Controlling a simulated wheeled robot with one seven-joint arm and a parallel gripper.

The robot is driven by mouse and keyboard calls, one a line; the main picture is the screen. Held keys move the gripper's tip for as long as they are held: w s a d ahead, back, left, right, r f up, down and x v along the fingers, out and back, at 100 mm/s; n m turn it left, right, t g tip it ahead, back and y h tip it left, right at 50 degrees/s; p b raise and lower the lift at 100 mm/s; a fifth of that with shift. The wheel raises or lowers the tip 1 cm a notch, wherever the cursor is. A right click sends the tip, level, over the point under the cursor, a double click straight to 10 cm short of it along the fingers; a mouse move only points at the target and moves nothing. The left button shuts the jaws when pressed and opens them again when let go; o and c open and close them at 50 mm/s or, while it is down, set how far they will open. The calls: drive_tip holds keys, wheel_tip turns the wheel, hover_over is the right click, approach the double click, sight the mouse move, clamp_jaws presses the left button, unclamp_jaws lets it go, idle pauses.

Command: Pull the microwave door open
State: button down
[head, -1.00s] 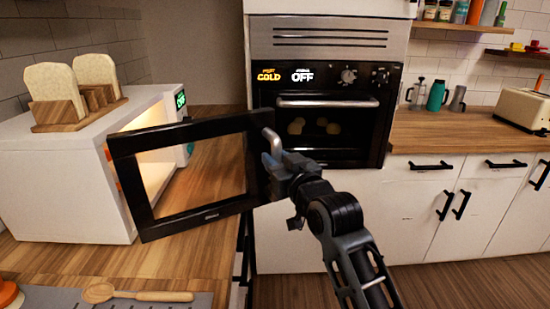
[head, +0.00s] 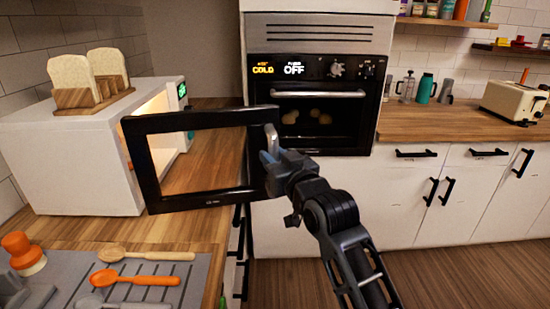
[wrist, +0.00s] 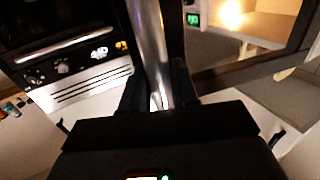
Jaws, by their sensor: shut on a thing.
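The white microwave (head: 78,160) stands on the wooden counter at the left in the head view. Its black-framed door (head: 203,121) is swung wide open, out over the counter toward the right. Warm light shows inside the cavity. My gripper (head: 272,158) is at the door's free edge, shut on the silver door handle (head: 271,138). In the wrist view the handle (wrist: 150,45) runs up from between the fingers (wrist: 160,98). The lower part of the handle is hidden by the gripper.
Bread slices in a wooden rack (head: 92,97) sit on the microwave. A built-in oven (head: 318,115) stands behind the door. A grey mat (head: 190,270) with wooden and orange spoons lies in front. Open floor (head: 450,280) is at the lower right.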

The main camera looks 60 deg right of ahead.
drive_tip(key=c, duration=1.1)
unclamp_jaws()
drive_tip(key=shift+w+a+r, duration=0.15)
drive_tip(key=shift+a, duration=0.1)
drive_tip(key=shift+c, duration=0.2)
drive_tip(key=shift+o, duration=0.8)
drive_tip(key=b+v, duration=0.1)
drive_tip(key=v, duration=0.6)
drive_tip(key=shift+s+b, duration=0.35)
drive_tip(key=shift+a, duration=0.1)
